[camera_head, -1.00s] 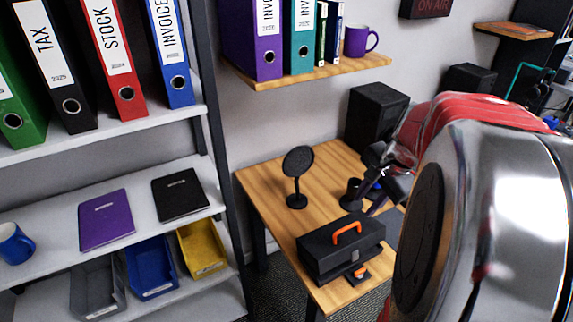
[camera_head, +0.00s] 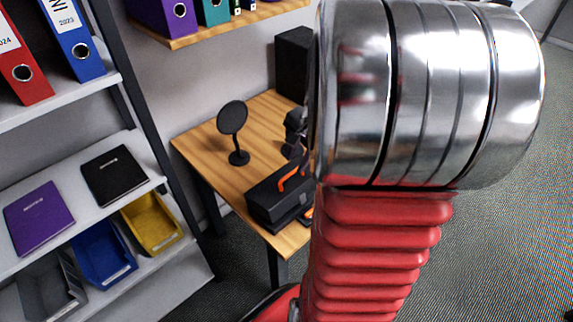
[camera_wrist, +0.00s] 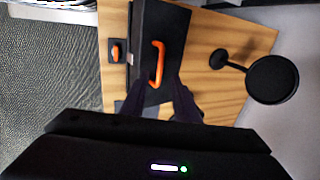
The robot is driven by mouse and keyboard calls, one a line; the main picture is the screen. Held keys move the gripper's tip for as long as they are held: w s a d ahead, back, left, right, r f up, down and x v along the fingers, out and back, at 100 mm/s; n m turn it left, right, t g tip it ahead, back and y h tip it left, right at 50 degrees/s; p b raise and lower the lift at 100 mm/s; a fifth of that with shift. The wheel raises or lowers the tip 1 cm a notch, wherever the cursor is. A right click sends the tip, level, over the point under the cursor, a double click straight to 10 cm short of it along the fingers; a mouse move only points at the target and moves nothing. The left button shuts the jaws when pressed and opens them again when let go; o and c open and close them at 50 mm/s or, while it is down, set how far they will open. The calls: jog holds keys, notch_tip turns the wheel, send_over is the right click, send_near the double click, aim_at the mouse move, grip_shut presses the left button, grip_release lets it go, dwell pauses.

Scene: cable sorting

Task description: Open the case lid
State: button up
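The black case (camera_head: 268,208) stands with its lid shut on the wooden desk, partly hidden by my arm in the head view. It also shows in the wrist view (camera_wrist: 172,30), with its orange handle (camera_wrist: 158,62) on the lid. The same handle is partly visible in the head view (camera_head: 293,178). My gripper (camera_wrist: 163,84) points at the case, its two dark fingers apart near one end of the handle. In the head view my arm hides most of the gripper.
A small black item with an orange part (camera_wrist: 116,52) lies beside the case. A round black device on a stand (camera_head: 233,122) stands on the desk (camera_head: 195,145). A black speaker (camera_head: 293,62) is at the back. A shelf with bins and notebooks (camera_head: 40,218) stands left.

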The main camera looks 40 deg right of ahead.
aim_at(291, 174)
jog(key=shift+x, duration=3.1)
jog(key=shift+c, duration=0.5)
grip_shut()
